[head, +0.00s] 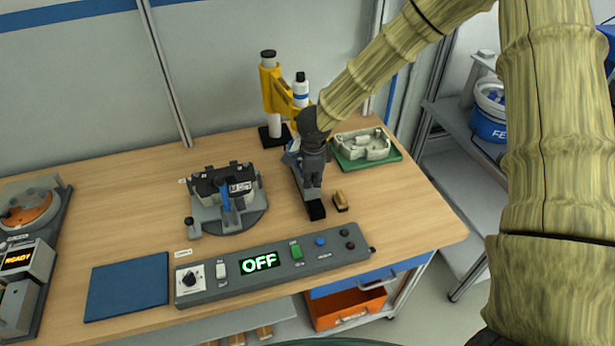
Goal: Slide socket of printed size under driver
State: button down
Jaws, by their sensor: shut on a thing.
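My gripper (314,172) is dark and points down over a narrow grey slide rail (298,178) with a black block (316,210) at its near end. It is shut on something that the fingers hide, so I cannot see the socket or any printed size. The driver (301,90), white with a blue band, hangs from a yellow stand (271,92) just behind my gripper. My wrist partly covers the driver's lower end.
A small tan and black piece (340,201) lies right of the rail. A green tray (387,156) with a pale casting stands behind it. A clamp fixture (229,205) is left. The control panel (215,283) in front reads OFF. A blue mat (128,286) lies front left.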

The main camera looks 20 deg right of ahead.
jog(key=c, duration=1.5)
grip_release()
jog(key=shift+w, duration=0.1)
jog(key=shift+r, duration=0.1)
notch_tip(320, 180, up, 12)
jog(key=s, duration=0.2)
jog(key=shift+s+a, duration=0.15)
jog(key=shift+a, duration=0.15)
jog(key=shift+f, duration=0.2)
